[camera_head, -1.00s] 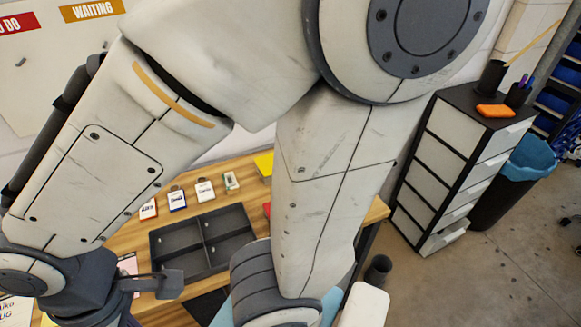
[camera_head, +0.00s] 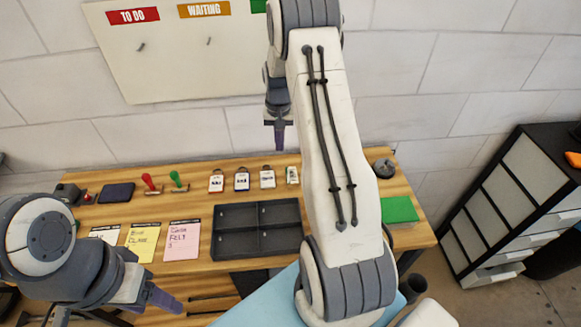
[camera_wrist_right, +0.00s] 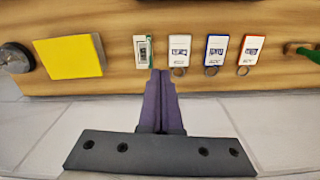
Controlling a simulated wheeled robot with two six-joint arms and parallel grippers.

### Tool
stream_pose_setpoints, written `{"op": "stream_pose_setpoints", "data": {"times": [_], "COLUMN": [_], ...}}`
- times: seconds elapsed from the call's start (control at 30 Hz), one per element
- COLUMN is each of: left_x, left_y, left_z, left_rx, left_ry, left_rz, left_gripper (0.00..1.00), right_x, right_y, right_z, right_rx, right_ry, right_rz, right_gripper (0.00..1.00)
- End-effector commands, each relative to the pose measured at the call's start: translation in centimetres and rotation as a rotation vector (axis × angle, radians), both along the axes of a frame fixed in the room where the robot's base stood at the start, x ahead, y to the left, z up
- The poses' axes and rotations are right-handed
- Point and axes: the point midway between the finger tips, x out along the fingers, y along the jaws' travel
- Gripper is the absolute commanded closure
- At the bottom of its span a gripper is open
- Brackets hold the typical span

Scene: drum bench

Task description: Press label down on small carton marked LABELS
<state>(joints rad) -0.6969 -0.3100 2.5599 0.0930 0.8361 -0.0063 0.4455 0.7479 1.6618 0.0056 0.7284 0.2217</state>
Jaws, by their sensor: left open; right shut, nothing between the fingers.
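A small white-and-green box (camera_head: 292,174) lies at the back of the wooden bench, at the right end of a row of tags. It also shows in the right wrist view (camera_wrist_right: 143,51); its print is too small to read, so I cannot confirm it is the LABELS carton. My right gripper (camera_head: 279,136) is beyond the bench's back edge, by the wall. In the right wrist view its purple fingers (camera_wrist_right: 160,76) are shut and empty, their tips appearing close beside the box. Contact cannot be told. My left gripper (camera_head: 163,298) is open at the bench's front left.
Ringed tags (camera_wrist_right: 179,50) lie close beside the box. A yellow block (camera_wrist_right: 68,57) and a dark round object (camera_wrist_right: 15,57) are on its other side. A dark divided tray (camera_head: 224,246) sits in front. My right arm hides part of the bench.

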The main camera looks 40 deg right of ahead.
Motion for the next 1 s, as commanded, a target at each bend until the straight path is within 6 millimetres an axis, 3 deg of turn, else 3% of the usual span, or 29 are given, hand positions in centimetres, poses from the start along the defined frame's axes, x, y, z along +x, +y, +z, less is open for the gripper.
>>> {"op": "stream_pose_setpoints", "data": {"times": [0.03,0.1,0.2,0.47,0.8,1.0], "left_x": [0.0,0.0,0.0,0.0,0.0,0.0], "left_y": [0.0,0.0,0.0,0.0,0.0,0.0], "left_z": [0.5,0.6,0.5,-1.1,-4.2,-4.8], "left_rx": [0.000,0.000,0.000,0.000,0.000,0.000], "left_ry": [0.000,0.000,0.000,0.000,0.001,0.001], "left_rz": [0.000,-0.001,-0.001,0.002,0.007,0.009], "left_gripper": [0.40,0.40,0.40,0.40,0.40,0.40], "right_x": [-0.3,-0.6,-0.8,-0.8,-0.8,-0.8], "right_y": [-1.8,-3.3,-4.1,-4.1,-4.0,-4.0], "right_z": [-0.5,-1.1,-1.7,-3.8,-8.2,-9.1], "right_rx": [0.000,-0.002,-0.002,-0.002,-0.002,-0.001], "right_ry": [0.004,0.004,0.005,0.006,0.006,0.004], "right_rz": [-0.040,-0.072,-0.091,-0.092,-0.091,-0.090], "right_gripper": [1.00,1.00,1.00,1.00,1.00,1.00]}}
